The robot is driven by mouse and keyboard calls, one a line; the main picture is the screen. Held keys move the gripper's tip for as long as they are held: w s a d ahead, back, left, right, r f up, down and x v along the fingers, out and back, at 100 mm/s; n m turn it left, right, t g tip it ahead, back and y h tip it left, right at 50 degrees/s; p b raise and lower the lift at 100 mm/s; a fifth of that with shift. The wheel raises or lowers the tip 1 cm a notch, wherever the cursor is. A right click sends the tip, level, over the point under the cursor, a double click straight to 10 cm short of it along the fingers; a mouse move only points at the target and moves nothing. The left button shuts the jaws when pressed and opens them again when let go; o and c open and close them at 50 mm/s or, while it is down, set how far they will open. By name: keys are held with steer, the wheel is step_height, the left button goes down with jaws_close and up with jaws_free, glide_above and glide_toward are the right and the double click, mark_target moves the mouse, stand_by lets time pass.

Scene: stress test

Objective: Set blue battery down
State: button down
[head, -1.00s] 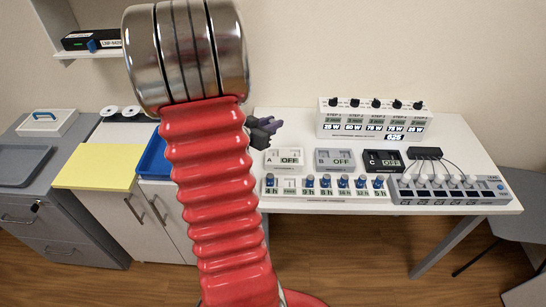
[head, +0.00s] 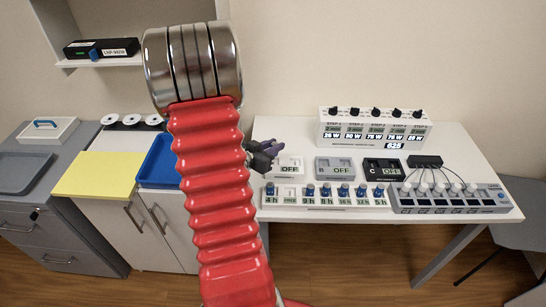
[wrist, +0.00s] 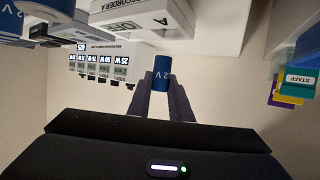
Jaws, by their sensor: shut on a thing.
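My gripper (wrist: 165,100) is shut on a blue battery (wrist: 162,74) marked with a "V", which sticks out past the fingertips in the wrist view. In the head view my gripper (head: 266,150) is over the left part of the white table, at the left edge of the recorder marked OFF (head: 290,167). The battery cannot be made out there. A long white rack (head: 325,201) with several blue-topped cells and hour labels lies along the table's front. Its second position from the left shows no blue top.
Two more recorders, grey (head: 335,168) and black (head: 383,170), stand behind the rack. A grey wired charger (head: 450,203) is at the right and a power unit (head: 372,130) at the back. A blue tray (head: 160,163) and yellow sheet (head: 95,174) lie left.

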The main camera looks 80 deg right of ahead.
steer(key=shift+f, duration=0.1)
steer(key=shift+f, duration=2.05)
steer(key=shift+f, duration=0.1)
steer(key=c, duration=1.6)
jaws_free()
steer(key=shift+v, duration=6.05)
